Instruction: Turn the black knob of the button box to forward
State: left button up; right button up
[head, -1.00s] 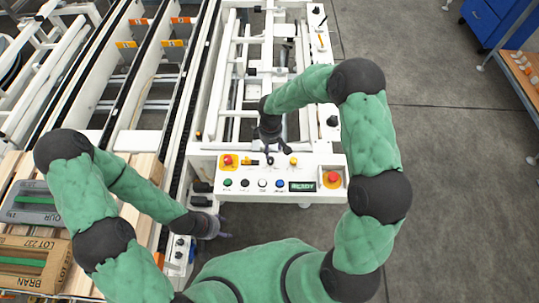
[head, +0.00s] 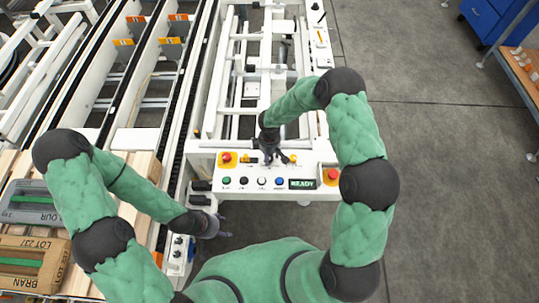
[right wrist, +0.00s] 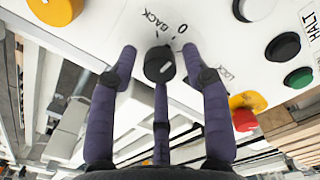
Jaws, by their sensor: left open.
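The white button box (head: 310,172) stands at the front end of the white conveyor frame. The black knob (right wrist: 159,64) shows in the right wrist view, beside the words "BACK" and "0"; a small pale mark is on it. My right gripper (right wrist: 160,55) is open, with its purple fingers spread around the knob and gaps on both sides. In the head view, my right gripper (head: 270,157) is over the box and hides the knob. My left gripper (head: 214,232) is open and empty, low at the left of the box.
The box also carries a red button on yellow (head: 227,158), another red button (head: 331,175), a yellow button (head: 293,159), small coloured buttons and a green "READY" display (head: 302,184). Pallets with sacks (head: 35,205) lie at left.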

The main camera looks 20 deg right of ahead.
grip_shut()
jog(key=shift+f+m+b, duration=0.15)
jog(key=shift+m+b, duration=0.45)
jog(key=shift+b, duration=0.15)
jog(key=m+b, duration=0.3)
jog(key=shift+m+b, duration=1.6)
jog(key=shift+m, duration=0.8)
jog(key=shift+r, duration=0.2)
jog(key=shift+o, duration=2)
grip_release()
